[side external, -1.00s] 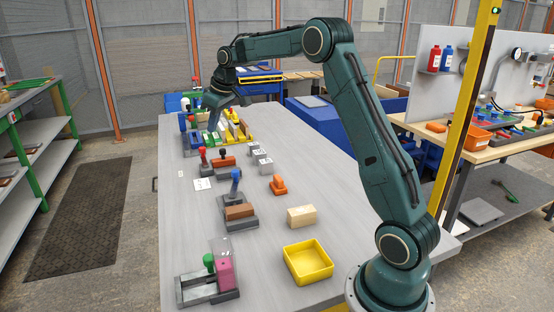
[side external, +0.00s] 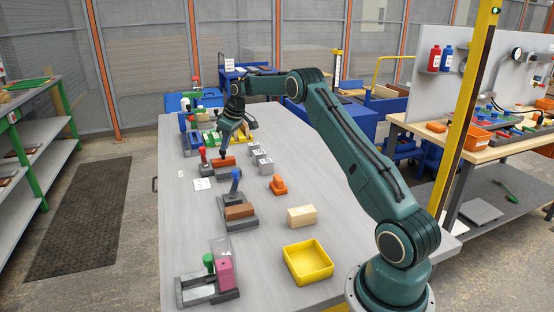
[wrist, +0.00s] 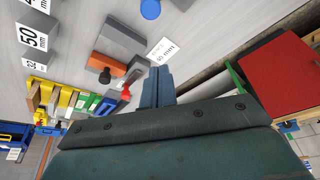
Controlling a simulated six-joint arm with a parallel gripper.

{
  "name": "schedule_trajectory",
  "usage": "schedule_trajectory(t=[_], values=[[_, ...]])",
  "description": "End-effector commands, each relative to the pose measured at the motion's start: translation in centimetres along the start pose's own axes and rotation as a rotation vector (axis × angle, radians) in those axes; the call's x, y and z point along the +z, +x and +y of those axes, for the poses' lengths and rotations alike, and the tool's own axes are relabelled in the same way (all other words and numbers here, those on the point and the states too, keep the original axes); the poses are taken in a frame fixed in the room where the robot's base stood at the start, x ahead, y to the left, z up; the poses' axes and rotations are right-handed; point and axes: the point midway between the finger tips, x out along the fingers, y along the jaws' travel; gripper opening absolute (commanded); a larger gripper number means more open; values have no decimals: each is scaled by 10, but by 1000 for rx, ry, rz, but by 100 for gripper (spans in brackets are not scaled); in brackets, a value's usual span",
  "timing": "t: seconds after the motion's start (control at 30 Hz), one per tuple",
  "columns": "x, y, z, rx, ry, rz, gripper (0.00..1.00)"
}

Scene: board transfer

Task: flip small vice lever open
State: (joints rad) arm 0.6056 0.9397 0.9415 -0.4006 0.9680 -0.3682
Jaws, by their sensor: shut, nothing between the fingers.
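The small vice is grey with an orange block (side external: 222,162) between its jaws, and a lever with a red knob (side external: 202,151) stands up at its left end. In the wrist view the red lever (wrist: 126,92) is just left of my fingers, and the orange block (wrist: 106,66) lies further left with a black knob. My gripper (side external: 222,154) is shut and empty, pointing down close to the vice, to the right of the red lever. It also shows in the wrist view (wrist: 157,78). I cannot tell whether the fingers touch the vice.
A larger vice with a blue lever (side external: 235,180) and brown block (side external: 239,212) stands nearer. Grey labelled blocks (side external: 262,160) are to the right, and a white card (side external: 203,184) lies in front. A yellow tray (side external: 308,263) is at the near end.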

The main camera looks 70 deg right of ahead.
Motion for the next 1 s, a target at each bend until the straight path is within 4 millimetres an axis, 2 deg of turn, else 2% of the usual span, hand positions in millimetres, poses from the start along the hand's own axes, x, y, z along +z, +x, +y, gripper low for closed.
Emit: schedule_trajectory(t=[0.3,0.53,1.0], values=[[0,0,0,0,0,0,0],[0,11,0,-1,0,-1,0],[0,73,-1,-1,0,-1,0]])
